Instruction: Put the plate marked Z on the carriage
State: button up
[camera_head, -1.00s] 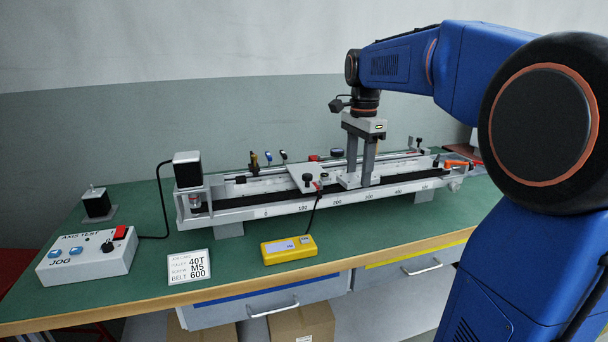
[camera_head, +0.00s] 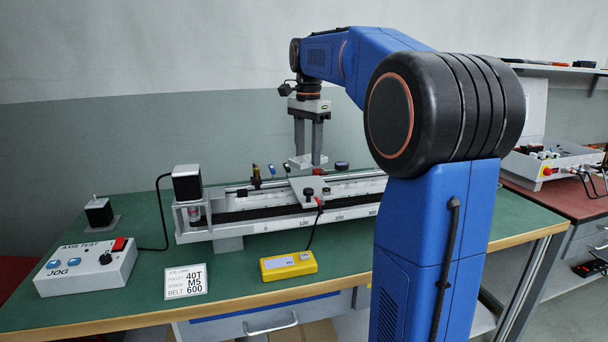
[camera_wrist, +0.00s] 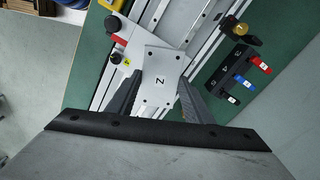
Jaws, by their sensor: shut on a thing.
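The plate marked Z (camera_wrist: 152,62) is a flat light-grey plate with small holes, its Z facing the wrist camera. My gripper (camera_head: 308,155) is shut on it and holds it raised over the gantry rail; in the head view the plate (camera_head: 301,163) shows between the fingertips. The carriage (camera_head: 300,184) is a pale block on the rail with dark knobs and a red plug, just below the plate. In the wrist view, the knob and red plug beside the plate's upper left are in sight, while the plate hides what lies under it.
The long gantry rail (camera_head: 250,225) has a motor (camera_head: 187,183) at its left end. A rack with coloured, numbered tools (camera_wrist: 240,75) stands behind it. A yellow meter (camera_head: 289,265), a spec card (camera_head: 186,281) and a jog box (camera_head: 87,268) lie in front. My arm hides the rail's right end.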

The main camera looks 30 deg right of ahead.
aim_at(308, 183)
jog(key=shift+f, duration=2.95)
jog(key=o, duration=1.2)
jog(key=shift+f, duration=0.15)
notch_tip(308, 183, up, 12)
jog(key=shift+r, duration=0.2)
